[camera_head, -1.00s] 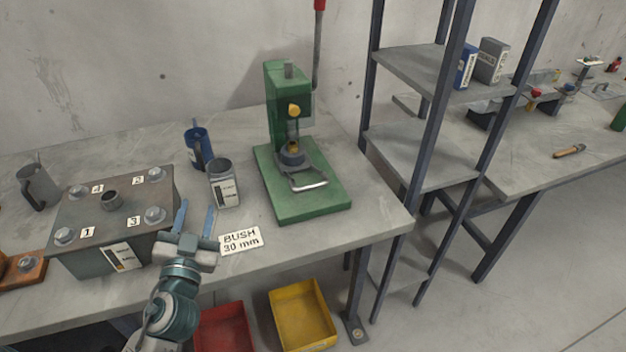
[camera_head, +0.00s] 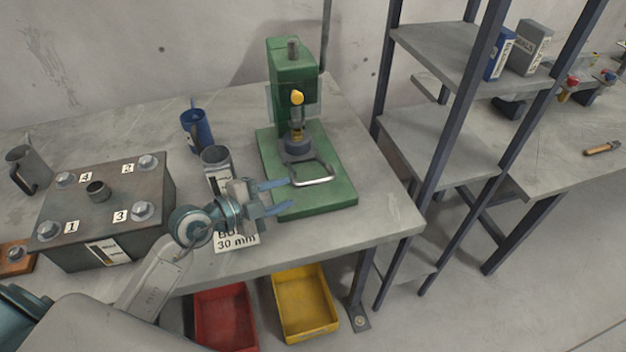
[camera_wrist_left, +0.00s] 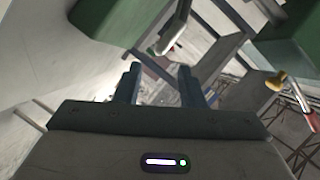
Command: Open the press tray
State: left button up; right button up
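A green press (camera_head: 293,75) stands on the workbench, with a grey round piece and a yellow knob on its column. The press tray's silver U-shaped handle (camera_head: 315,181) sticks out at the front above the green base (camera_head: 320,206). My left gripper (camera_head: 288,193) is open and empty, its blue fingers pointing right, just left of the handle and apart from it as far as I can tell. In the left wrist view its two fingers (camera_wrist_left: 157,88) stand apart, with green press parts at the upper edges. My right gripper is not in view.
A grey labelled can (camera_head: 216,160) and a blue mug (camera_head: 197,131) stand left of the press. A bolted metal box (camera_head: 105,205) is further left. A sign partly hidden by my arm, a red bin (camera_head: 225,318) and a yellow bin (camera_head: 305,305) are near the front. Shelving (camera_head: 440,150) stands right.

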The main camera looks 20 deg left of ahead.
aim_at(306, 185)
pick_arm(q)
jog(key=p+x, duration=0.1)
jog(key=x, duration=0.8)
jog(key=shift+w+d, duration=0.1)
jog(key=shift+r, duration=0.1)
grip_shut()
